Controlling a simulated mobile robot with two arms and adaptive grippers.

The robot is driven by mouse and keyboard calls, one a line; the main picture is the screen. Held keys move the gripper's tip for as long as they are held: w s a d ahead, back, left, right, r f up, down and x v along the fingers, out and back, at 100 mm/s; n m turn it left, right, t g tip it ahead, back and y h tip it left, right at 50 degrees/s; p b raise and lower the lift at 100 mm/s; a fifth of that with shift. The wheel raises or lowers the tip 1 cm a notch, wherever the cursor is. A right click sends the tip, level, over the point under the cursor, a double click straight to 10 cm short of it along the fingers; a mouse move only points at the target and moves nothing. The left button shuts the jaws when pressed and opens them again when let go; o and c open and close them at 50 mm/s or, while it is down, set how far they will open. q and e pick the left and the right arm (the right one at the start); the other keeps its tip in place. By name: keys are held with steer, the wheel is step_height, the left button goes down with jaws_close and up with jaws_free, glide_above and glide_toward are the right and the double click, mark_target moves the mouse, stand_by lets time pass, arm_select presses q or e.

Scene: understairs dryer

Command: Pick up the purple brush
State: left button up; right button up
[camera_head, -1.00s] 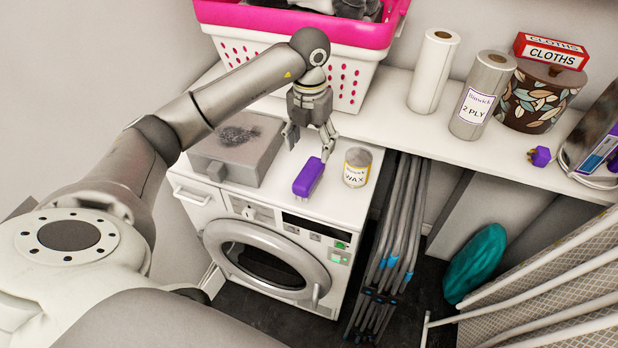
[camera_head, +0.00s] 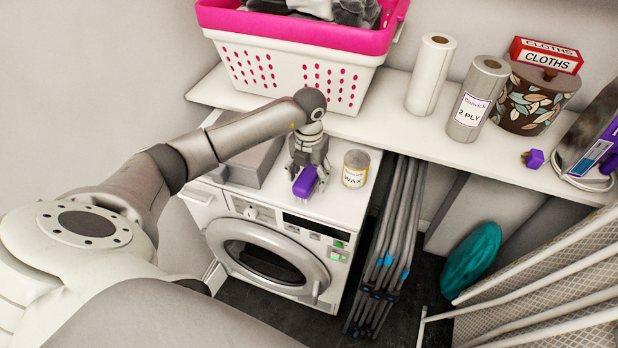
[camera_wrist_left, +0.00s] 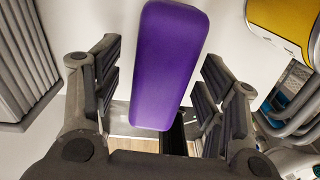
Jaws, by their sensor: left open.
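The purple brush (camera_head: 305,181) lies on the white top of the dryer, near its front edge. In the left wrist view its purple back (camera_wrist_left: 168,65) lies lengthwise between the two fingers. My left gripper (camera_head: 309,172) is open and low over the brush, with one finger on each side. The wrist view (camera_wrist_left: 160,90) shows a gap between each finger and the brush. The brush's bristles are hidden. My right gripper is not in view.
A wax tin (camera_head: 355,168) stands close to the right of the gripper. A grey box (camera_head: 250,162) is to the left. A pink and white laundry basket (camera_head: 290,75) stands on the shelf behind. Folded grey poles (camera_head: 392,240) stand right of the dryer (camera_head: 270,250).

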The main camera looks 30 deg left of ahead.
mark_target(309, 173)
arm_select(q)
steer(key=c, duration=1.1)
steer(key=shift+c, duration=0.3)
steer(key=shift+r, duration=0.5)
step_height(309, 173, up, 2)
steer(key=shift+r+b, duration=0.15)
steer(key=shift+b, duration=0.25)
steer(key=s+r+b, duration=0.1)
steer(key=s+r, duration=0.1)
steer(key=s+r+b, duration=0.1)
steer(key=s+r, duration=0.2)
steer(key=shift+r, duration=0.25)
steer(key=s+r+b, duration=0.2)
steer(key=s+r, duration=0.2)
steer(key=s, duration=0.5)
steer(key=shift+d+r, duration=0.15)
steer(key=shift+d, duration=0.1)
